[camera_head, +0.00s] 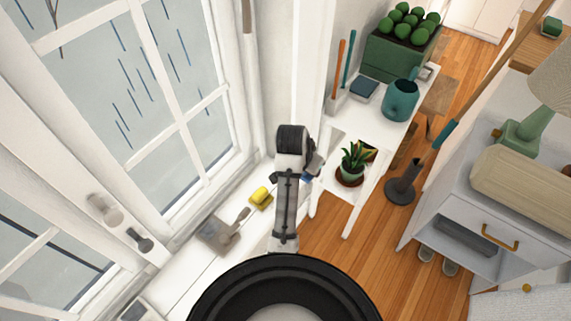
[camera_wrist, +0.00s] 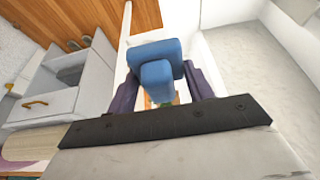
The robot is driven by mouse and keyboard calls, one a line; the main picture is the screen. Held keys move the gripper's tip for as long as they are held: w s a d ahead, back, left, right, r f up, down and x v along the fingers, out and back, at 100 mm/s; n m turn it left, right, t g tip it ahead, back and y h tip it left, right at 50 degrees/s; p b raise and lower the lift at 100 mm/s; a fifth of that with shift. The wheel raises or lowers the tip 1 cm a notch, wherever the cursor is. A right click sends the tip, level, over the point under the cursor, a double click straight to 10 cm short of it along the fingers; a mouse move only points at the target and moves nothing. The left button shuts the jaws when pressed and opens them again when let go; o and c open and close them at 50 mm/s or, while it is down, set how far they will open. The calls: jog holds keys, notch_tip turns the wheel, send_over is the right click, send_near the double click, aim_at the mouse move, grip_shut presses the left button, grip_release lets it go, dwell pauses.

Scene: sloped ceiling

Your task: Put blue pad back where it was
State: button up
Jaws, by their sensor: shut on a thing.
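My gripper (camera_wrist: 162,82) is shut on the blue pad (camera_wrist: 154,78), which shows between the two dark fingers in the wrist view as two blue blocks, one in front of the other. In the head view my arm hides most of the gripper, and only a small bit of the blue pad (camera_head: 307,179) shows at its right side. The gripper is held above the gap between the windowsill (camera_head: 187,253) and the white table (camera_head: 378,131).
A yellow sponge (camera_head: 261,197) and a grey scraper (camera_head: 222,231) lie on the sill. The table holds a teal pot (camera_head: 400,101), a dark flat block (camera_head: 364,88) and a green crate (camera_head: 393,57). A potted plant (camera_head: 352,164) stands on its lower shelf. A plunger (camera_head: 403,188) stands on the floor.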

jog(key=w+a, duration=0.1)
jog(key=a, duration=0.1)
jog(key=w+a+f+p, duration=0.1)
jog(key=w+a, duration=0.1)
jog(key=w+a+f, duration=0.1)
jog(key=a, duration=0.1)
jog(key=shift+w+a+f+p, duration=0.15)
jog(key=shift+w+p, duration=0.05)
jog(key=shift+p, duration=0.1)
notch_tip(320, 180, down, 4)
jog(key=shift+r+p, duration=0.15)
jog(key=shift+p, duration=0.2)
jog(key=shift+w+a+f, duration=0.1)
jog(key=shift+a+f, duration=0.1)
jog(key=shift+f, duration=0.25)
jog(key=shift+f, duration=0.1)
jog(key=shift+f, duration=0.1)
jog(key=o, duration=1.3)
